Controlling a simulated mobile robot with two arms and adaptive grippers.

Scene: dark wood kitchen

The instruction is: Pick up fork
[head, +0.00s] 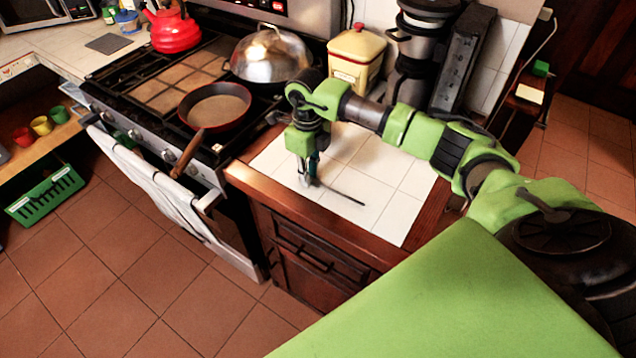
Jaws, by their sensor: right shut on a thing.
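The fork (342,194) shows as a thin dark shaft on the white tiled counter (385,208), running from my right gripper toward the lower right. Its tines cannot be made out. My right gripper (307,180) points down over the front part of this counter, shut on the near end of the fork. The fingers hide that end. The fork is at or just above the tiles; I cannot tell which. My left gripper is not in view.
The stove (150,90) stands to the left with a frying pan (214,106), its wooden handle jutting forward, a domed metal lid (270,53) and a red kettle (174,30). A cream canister (355,57) and a tall metal appliance (415,50) stand behind my arm.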

